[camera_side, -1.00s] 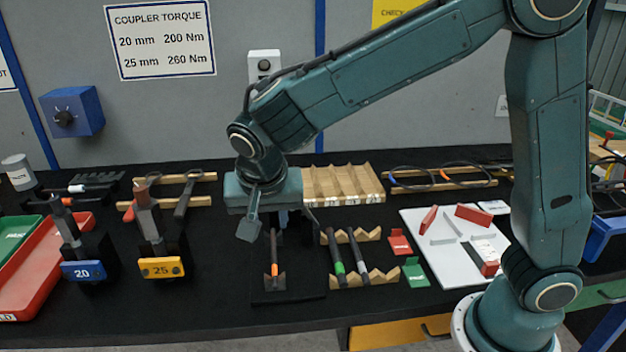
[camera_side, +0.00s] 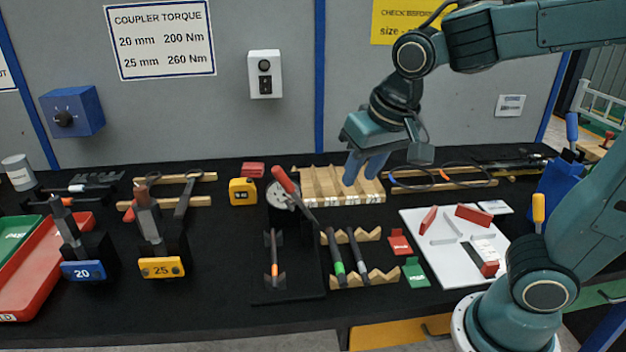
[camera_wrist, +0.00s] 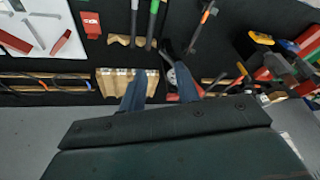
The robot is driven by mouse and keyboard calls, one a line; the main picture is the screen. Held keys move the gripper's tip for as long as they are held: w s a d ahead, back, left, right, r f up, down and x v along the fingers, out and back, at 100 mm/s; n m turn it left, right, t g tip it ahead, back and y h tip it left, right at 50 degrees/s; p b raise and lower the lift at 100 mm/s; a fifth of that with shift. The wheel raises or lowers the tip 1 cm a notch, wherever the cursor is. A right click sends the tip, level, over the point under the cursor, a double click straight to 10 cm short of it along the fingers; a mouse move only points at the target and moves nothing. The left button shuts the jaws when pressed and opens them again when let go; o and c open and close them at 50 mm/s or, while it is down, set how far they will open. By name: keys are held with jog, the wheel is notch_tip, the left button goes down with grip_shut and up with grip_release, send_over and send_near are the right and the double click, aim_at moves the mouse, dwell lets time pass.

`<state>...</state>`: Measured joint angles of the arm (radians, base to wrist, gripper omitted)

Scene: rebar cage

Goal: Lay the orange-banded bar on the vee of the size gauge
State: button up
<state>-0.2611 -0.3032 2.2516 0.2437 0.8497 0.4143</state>
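The orange-banded bar (camera_side: 274,255) lies in the dark vee supports of the size gauge (camera_side: 288,291), on its black base left of the wooden bar rack. Its orange band is near the front vee. The bar also shows in the wrist view (camera_wrist: 198,32). My gripper (camera_side: 364,172) is up above the ridged wooden block, behind and to the right of the gauge, well apart from the bar. Its two blue fingers are spread with nothing between them; they also show in the wrist view (camera_wrist: 160,92).
A red-handled tool with a round grey head (camera_side: 284,190) stands just behind the gauge. A green-banded bar (camera_side: 335,257) and a dark bar (camera_side: 358,256) lie in a notched wooden rack (camera_side: 372,280). The ridged wooden block (camera_side: 325,185) is below my gripper. A yellow tape measure (camera_side: 243,191) is left.

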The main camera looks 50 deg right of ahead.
jog(key=s+d+n+t, duration=0.1)
jog(key=s+n, duration=0.3)
jog(key=s, duration=0.6)
jog(key=shift+s+d+y, duration=0.3)
jog(key=shift+d+y, duration=0.1)
jog(key=shift+d, duration=0.5)
